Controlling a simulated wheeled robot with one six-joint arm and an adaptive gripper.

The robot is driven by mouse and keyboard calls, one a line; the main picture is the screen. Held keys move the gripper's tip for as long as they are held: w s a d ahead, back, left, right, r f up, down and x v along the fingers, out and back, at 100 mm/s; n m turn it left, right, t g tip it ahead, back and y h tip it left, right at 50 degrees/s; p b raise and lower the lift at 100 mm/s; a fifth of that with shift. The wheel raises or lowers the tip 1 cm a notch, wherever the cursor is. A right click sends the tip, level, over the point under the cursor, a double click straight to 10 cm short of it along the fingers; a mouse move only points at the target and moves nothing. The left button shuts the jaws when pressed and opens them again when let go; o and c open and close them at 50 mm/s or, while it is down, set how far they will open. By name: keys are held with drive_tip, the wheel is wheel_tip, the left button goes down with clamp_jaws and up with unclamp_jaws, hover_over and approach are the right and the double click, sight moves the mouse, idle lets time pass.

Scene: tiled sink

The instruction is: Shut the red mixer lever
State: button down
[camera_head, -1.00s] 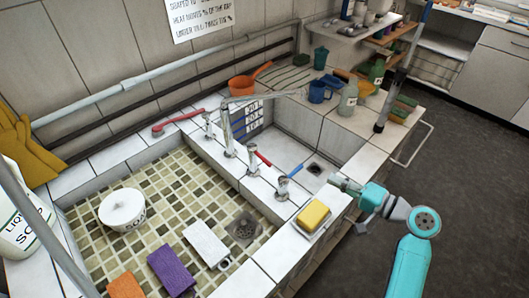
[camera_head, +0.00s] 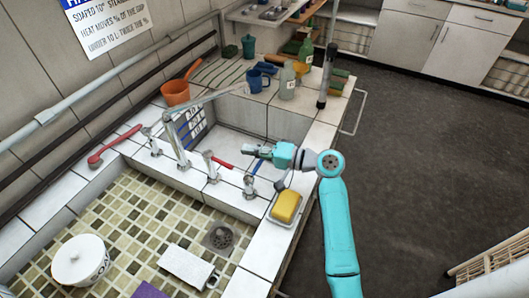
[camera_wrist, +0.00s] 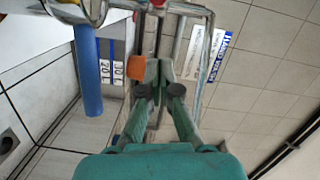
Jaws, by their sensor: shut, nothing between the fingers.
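The red mixer lever (camera_head: 222,163) sticks out to the right from a chrome tap post on the ledge between the two basins. The blue lever (camera_head: 257,167) is on the neighbouring post, nearer my arm. My gripper (camera_head: 248,150) is shut and empty, its tips above the back basin, right of the red lever and close to the blue one. In the wrist view my gripper's fingers (camera_wrist: 158,75) are together. The blue lever (camera_wrist: 90,75) shows left of them, and a red tip, probably the red lever (camera_wrist: 157,3), shows at the top edge beside chrome. I cannot tell any contact.
A tall chrome spout (camera_head: 180,140) stands left of the red lever. A yellow sponge (camera_head: 286,206) in a dish sits below my forearm. An orange pot (camera_head: 176,92), a blue mug (camera_head: 255,79) and bottles stand behind the back basin. The floor at right is open.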

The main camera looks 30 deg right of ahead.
sight(218, 161)
drive_tip(key=shift+s+a+f, duration=0.1)
drive_tip(key=shift+a+f, duration=0.15)
drive_tip(key=shift+a, duration=0.95)
drive_tip(key=shift+s+a+f, duration=0.1)
drive_tip(key=shift+a+f, duration=0.1)
drive_tip(key=shift+a, duration=1)
